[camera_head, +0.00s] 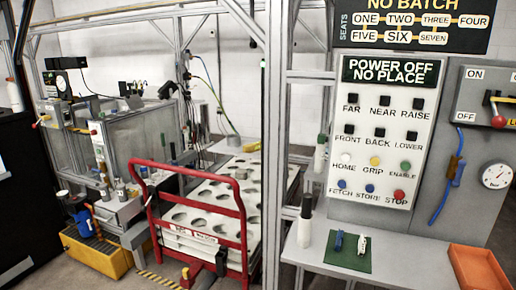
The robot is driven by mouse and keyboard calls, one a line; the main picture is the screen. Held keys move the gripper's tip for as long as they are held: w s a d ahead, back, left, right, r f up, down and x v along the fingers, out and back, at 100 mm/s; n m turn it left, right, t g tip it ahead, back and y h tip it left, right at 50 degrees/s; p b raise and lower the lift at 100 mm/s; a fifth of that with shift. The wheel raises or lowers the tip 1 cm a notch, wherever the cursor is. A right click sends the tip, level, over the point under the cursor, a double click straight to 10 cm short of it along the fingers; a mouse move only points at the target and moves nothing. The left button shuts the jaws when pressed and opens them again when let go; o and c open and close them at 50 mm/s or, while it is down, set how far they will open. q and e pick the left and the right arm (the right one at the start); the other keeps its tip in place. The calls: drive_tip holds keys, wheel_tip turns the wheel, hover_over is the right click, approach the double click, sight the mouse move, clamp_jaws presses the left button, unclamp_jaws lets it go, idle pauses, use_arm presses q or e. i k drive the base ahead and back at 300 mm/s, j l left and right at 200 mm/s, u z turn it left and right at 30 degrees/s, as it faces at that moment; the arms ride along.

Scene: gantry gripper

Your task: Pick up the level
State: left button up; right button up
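I cannot make out with certainty which thing is the level. A green mat (333,252) lies on the light bench at the lower right. A small blue item (339,240) and a small white item (362,244) stand on it, side by side and apart. Both are too small to identify. Neither of my grippers shows in this view.
An orange tray (478,268) sits at the bench's right end. A white bottle with a black top (305,222) stands at its left. Behind rises a button panel (388,130). A red gate (243,225) fronts a white plate with round holes.

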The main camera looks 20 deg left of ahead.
sight(256, 146)
drive_tip(key=j+z, duration=0.1)
drive_tip(key=z, duration=0.45)
drive_tip(key=j+z, duration=0.35)
drive_tip(key=j, duration=0.15)
drive_tip(key=k+j+z, duration=0.15)
drive_tip(key=j+z, duration=0.2)
drive_tip(key=j, duration=0.15)
drive_tip(key=k+j+z, duration=0.1)
drive_tip(key=j, duration=0.25)
drive_tip(key=k+j+z, duration=0.1)
drive_tip(key=j, duration=0.25)
drive_tip(key=k+j+z, duration=0.1)
drive_tip(key=j, duration=0.2)
drive_tip(key=k+j, duration=0.15)
drive_tip(key=j, duration=0.25)
drive_tip(key=k+j, duration=0.2)
drive_tip(key=j, duration=0.2)
drive_tip(key=k+j+z, duration=0.1)
drive_tip(key=j, duration=0.35)
drive_tip(key=k+j, duration=0.25)
drive_tip(key=j, duration=0.15)
drive_tip(key=k+j, duration=0.2)
drive_tip(key=j, duration=0.2)
drive_tip(key=z, duration=0.05)
